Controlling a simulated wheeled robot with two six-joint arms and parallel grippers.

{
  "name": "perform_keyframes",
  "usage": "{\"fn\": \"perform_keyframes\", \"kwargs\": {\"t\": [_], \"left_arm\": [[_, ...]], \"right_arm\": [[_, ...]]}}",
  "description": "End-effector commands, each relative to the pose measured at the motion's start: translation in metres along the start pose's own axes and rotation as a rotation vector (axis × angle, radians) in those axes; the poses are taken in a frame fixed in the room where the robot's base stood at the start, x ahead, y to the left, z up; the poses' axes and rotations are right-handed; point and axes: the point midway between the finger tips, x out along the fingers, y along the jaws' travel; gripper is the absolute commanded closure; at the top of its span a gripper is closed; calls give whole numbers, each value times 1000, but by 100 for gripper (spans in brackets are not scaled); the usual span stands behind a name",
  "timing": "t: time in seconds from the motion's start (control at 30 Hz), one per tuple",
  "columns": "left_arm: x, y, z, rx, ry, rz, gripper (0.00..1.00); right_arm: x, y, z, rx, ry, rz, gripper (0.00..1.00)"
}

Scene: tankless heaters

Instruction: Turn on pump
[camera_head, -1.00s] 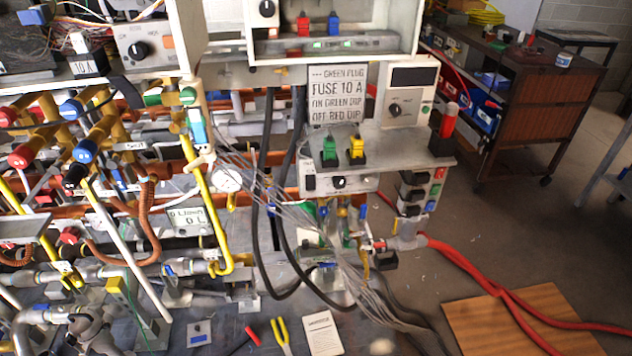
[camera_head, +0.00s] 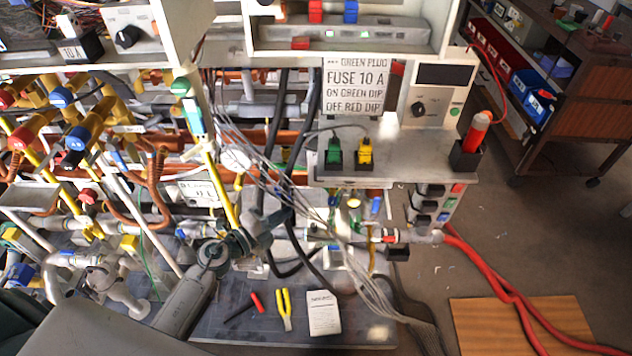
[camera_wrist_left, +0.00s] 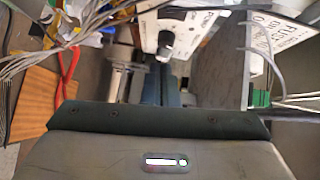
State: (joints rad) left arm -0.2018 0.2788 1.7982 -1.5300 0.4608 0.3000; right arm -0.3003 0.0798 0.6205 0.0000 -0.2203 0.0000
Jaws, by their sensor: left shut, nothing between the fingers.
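My left arm comes in from the lower left in the head view. Its dark gripper (camera_head: 272,222) is in front of the pipes, left of and below the shelf with the green and yellow plugs. In the left wrist view the dark fingers (camera_wrist_left: 168,85) are together and hold nothing. Past them is a white panel (camera_wrist_left: 190,22) with a black knob (camera_wrist_left: 165,45) and printing I cannot read surely. I cannot tell whether the fingers touch the panel. No part is clearly marked as the pump in the head view. My right gripper is not in view.
A shelf (camera_head: 415,158) carries a green plug (camera_head: 334,152), a yellow plug (camera_head: 365,151) and a control box (camera_head: 438,90) with a dark display. A "FUSE 10 A" sign (camera_head: 354,87) stands behind. Loose grey wires (camera_head: 310,200) hang near my gripper. Red hoses (camera_head: 490,280) cross the floor.

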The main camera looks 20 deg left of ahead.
Motion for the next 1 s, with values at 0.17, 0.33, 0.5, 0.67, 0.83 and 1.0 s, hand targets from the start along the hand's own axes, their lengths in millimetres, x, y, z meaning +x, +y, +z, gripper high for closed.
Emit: {"fn": "perform_keyframes", "kwargs": {"t": [0.17,0.33,0.5,0.67,0.83,1.0], "left_arm": [[1,0,0,-2,-1,-1,100],[13,-2,1,-3,-3,-4,100],[44,-3,0,-6,-3,-5,100],[79,-3,0,-7,-2,-4,100],[109,-1,8,-2,-2,-1,100],[123,0,23,-3,-2,-1,100]], "right_arm": [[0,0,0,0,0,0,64],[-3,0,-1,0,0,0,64],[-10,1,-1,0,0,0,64],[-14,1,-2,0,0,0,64],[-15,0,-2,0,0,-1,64],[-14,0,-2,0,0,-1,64]]}}
